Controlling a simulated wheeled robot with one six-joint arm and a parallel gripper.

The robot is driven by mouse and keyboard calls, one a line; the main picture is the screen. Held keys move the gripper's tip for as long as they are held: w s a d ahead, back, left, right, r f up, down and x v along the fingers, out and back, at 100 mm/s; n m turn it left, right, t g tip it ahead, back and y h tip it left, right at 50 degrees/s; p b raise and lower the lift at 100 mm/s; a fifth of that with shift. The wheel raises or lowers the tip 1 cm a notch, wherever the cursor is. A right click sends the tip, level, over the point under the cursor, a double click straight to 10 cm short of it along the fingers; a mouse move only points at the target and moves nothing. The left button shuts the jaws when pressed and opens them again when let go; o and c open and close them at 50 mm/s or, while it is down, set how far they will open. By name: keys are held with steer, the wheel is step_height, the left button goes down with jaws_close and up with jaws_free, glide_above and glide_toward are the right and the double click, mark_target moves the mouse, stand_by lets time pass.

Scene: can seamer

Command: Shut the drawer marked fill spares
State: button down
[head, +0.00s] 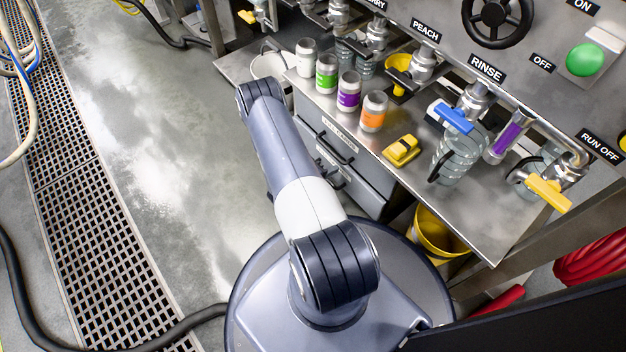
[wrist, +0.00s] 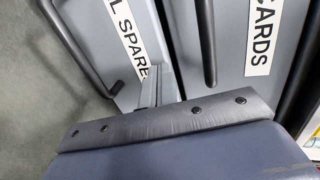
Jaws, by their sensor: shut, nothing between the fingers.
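The fill spares drawer (wrist: 108,40) is at the left of the wrist view, its white label partly cut off to "L SPARE". Its dark handle (wrist: 78,50) runs beside the label. My gripper (wrist: 160,88) is shut and empty; its slim grey fingers reach from the dark palm toward the label's end. I cannot tell if they touch the front. In the head view, the grey drawers (head: 372,187) sit under the steel counter, and my arm hides the gripper and part of the lower fronts. How far the drawer stands out is unclear.
A drawer marked "CARDS" (wrist: 232,45) with a dark handle is beside it in the wrist view. The steel counter (head: 455,215) above carries several cans, a yellow object (head: 401,151) and a clear jug. A yellow bucket (head: 436,236) stands below. Open floor (head: 170,130) lies left.

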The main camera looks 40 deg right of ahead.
steer(key=s+p+v, duration=0.1)
steer(key=p+v, duration=0.2)
steer(key=v, duration=0.9)
steer(key=y, duration=0.3)
glide_toward(319, 144)
steer(key=b+x, duration=0.2)
steer(key=x, duration=0.1)
steer(key=f+b+x, duration=0.1)
steer(key=b+x, duration=0.1)
steer(key=shift+s+a, duration=0.15)
steer(key=shift+d+r, duration=0.15)
steer(key=shift+d, duration=0.55)
